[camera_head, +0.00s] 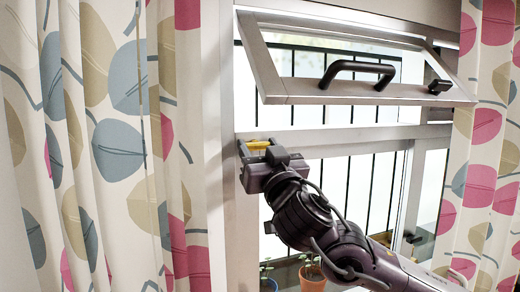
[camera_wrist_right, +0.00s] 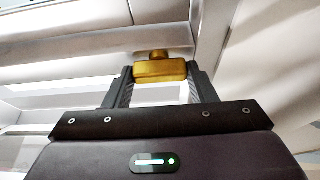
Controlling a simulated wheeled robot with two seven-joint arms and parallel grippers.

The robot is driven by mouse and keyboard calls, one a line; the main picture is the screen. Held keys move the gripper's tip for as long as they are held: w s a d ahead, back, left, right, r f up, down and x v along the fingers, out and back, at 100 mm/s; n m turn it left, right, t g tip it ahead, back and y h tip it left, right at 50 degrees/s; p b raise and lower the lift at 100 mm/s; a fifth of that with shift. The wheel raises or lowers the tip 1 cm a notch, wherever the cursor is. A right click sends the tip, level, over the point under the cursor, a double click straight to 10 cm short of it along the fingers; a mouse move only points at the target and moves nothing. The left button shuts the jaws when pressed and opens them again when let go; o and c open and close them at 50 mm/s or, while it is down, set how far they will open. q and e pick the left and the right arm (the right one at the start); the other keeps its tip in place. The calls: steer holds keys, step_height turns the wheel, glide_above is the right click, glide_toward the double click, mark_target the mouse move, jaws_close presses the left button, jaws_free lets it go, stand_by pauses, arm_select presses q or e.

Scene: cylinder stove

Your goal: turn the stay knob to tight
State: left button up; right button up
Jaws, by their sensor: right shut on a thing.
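The stay knob (camera_head: 258,144) is a small yellow-brass piece at the left of the window frame, just below the tilted upper pane. In the right wrist view the knob (camera_wrist_right: 160,70) shows as a wide brass bar with a smaller round stub behind it. My right gripper (camera_head: 259,149) reaches up to it from the lower right. In the wrist view one finger is on each side of the bar, and the gripper (camera_wrist_right: 160,76) is shut on it. My left gripper is not in view.
The upper pane (camera_head: 265,75) is tilted open, with a dark handle (camera_head: 357,70) and a small dark fitting (camera_head: 439,87). Patterned curtains hang left (camera_head: 120,150) and right (camera_head: 485,150). Potted plants (camera_head: 312,277) stand low behind my right arm.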

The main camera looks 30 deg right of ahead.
steer(key=n+y, duration=0.1)
steer(key=n, duration=0.3)
steer(key=shift+f+y, duration=0.1)
steer(key=shift+y, duration=0.3)
steer(key=n+y, duration=0.1)
steer(key=n, duration=0.1)
steer(key=n+y, duration=0.1)
steer(key=n, duration=0.2)
steer(key=shift+d+y, duration=0.1)
steer(key=shift+y, duration=0.3)
steer(key=n, duration=0.2)
steer(key=n+g+y, duration=0.1)
steer(key=n, duration=0.1)
steer(key=n+y, duration=0.1)
steer(key=n, duration=0.1)
steer(key=shift+r, duration=0.25)
steer(key=n+g+y+p, duration=0.1)
steer(key=n, duration=0.3)
steer(key=shift+g, duration=0.4)
steer(key=n+g+p, duration=0.1)
steer(key=n, duration=0.1)
steer(key=shift+n, duration=0.7)
steer(key=shift+f, duration=0.1)
